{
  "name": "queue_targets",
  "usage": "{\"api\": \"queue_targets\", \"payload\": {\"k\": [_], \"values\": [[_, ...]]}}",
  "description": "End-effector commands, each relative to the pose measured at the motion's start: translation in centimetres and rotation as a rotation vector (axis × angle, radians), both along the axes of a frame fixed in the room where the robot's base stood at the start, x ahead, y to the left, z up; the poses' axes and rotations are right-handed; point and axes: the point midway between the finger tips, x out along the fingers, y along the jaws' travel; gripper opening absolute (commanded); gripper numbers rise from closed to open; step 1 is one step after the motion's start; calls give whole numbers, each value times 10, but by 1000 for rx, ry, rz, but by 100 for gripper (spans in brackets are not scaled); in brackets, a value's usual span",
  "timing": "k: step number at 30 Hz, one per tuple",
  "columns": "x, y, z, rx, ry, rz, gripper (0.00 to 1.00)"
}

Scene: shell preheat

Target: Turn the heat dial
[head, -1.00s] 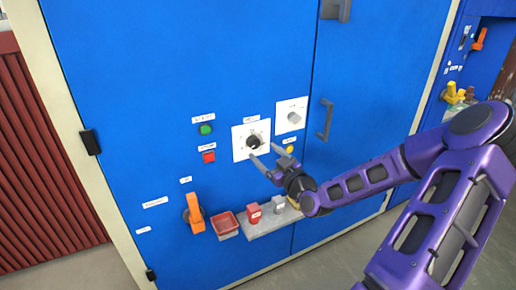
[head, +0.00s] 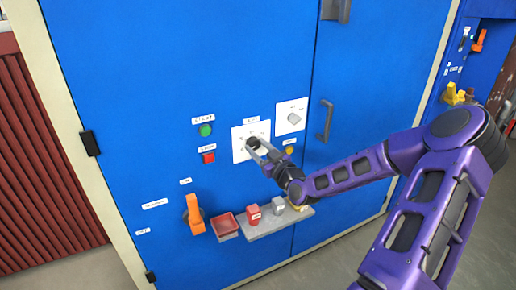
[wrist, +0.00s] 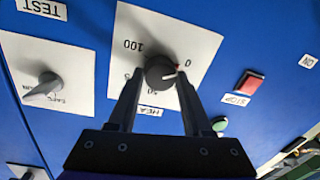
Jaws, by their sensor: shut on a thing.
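The heat dial (head: 252,143) is a dark round knob on a white scale plate (head: 240,155) on the blue cabinet door. The wrist view shows the dial (wrist: 160,72) close up, upside down, with numbers around it and a partly covered label. My gripper (head: 257,147) reaches the dial from the lower right. In the wrist view its two fingers (wrist: 159,78) stand either side of the knob, shut on it. The knob's lower part is partly hidden by the fingers.
A second white plate with a grey knob (head: 294,118) sits up right of the dial. A green button (head: 206,130) and a red stop button (head: 208,157) are to the left. Below are an orange lever (head: 195,214), a red tray (head: 225,222) and a shelf (head: 262,229) with small blocks.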

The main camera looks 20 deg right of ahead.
Motion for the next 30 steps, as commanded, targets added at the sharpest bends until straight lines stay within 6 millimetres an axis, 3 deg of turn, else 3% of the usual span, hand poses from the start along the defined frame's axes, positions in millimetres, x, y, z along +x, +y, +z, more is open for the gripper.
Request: {"api": "queue_targets", "payload": {"k": [1,3,4,17,30], "values": [[0,0,0,0,0,0,13],[0,0,0,0,0,1,1],[0,0,0,0,0,1,0],[0,0,0,95,5,0,0],[-1,0,-1,471,17,0,0]]}}
